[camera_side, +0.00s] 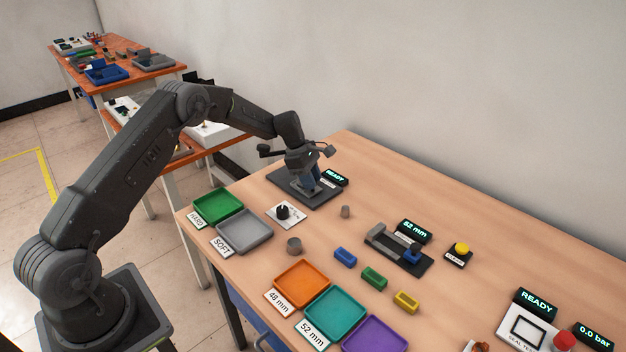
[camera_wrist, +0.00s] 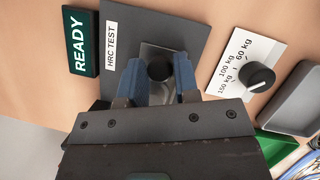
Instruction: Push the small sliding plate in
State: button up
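The tester marked HRC TEST (camera_wrist: 110,48) has a dark base and a small grey metal plate (camera_wrist: 150,52) with a round black knob (camera_wrist: 160,71). I take this to be the small sliding plate. My gripper (camera_wrist: 160,62) is over it, with one blue finger on each side of the knob. The fingers are apart; I cannot tell whether they touch the knob. The side view shows my gripper (camera_side: 310,186) low over the tester's dark base (camera_side: 324,198), hiding the plate. How far in the plate sits is not clear.
A green READY display (camera_wrist: 80,42) stands beside the tester. A load dial (camera_wrist: 257,76) is on the other side, with green (camera_side: 217,204) and grey (camera_side: 244,231) trays nearby. A small grey cylinder (camera_side: 345,211) stands on the table. The table behind the tester is clear.

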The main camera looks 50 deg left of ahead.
aim_at(295, 186)
jog(key=o, duration=0.4)
jog(key=v, duration=1.3)
jog(key=shift+a+r, duration=0.2)
jog(key=shift+r, duration=0.15)
